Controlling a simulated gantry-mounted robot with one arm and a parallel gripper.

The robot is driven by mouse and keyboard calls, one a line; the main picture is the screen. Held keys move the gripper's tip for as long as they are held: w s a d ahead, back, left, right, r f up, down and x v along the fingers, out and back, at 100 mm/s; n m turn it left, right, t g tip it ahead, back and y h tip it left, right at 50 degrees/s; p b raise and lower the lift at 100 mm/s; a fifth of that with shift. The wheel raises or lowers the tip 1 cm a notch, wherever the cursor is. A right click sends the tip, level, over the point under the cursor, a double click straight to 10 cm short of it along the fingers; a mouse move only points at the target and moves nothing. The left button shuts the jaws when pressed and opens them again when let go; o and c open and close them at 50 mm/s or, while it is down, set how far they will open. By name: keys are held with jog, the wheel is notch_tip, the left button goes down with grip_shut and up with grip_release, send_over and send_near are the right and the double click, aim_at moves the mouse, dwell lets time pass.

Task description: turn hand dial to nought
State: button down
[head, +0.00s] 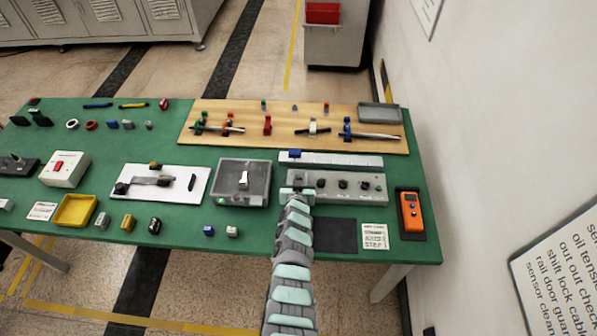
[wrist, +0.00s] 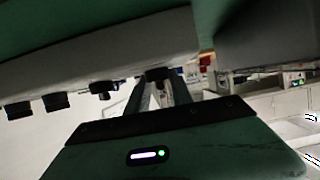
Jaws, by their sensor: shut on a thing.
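The grey control panel (head: 335,198) lies near the right end of the green bench, with a row of dark knobs (head: 343,185) along it. My gripper (head: 297,190) is at the panel's left end and hides what it holds there in the head view. In the wrist view, my gripper's two fingers (wrist: 161,92) stand on either side of a dark knob, the hand dial (wrist: 157,74), at the end of the row, and are shut on it. The dial's pointer and marks cannot be read. The panel (wrist: 110,67) also shows tilted in the wrist view.
A long pale rail (head: 340,160) with a blue block lies just behind the panel. A grey box with a lever (head: 243,182) stands to the left. An orange handheld device (head: 410,212) lies at the right, and a dark mat (head: 335,236) lies in front.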

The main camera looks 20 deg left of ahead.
jog(key=shift+s+r+p, duration=0.1)
jog(key=shift+r+p, duration=0.15)
jog(key=shift+p, duration=0.05)
jog(key=c, duration=1.4)
grip_release()
jog(key=shift+s+d+f, duration=0.1)
jog(key=shift+s, duration=0.1)
jog(key=p+v, duration=0.6)
jog(key=v, duration=0.4)
jog(key=shift+s, duration=0.3)
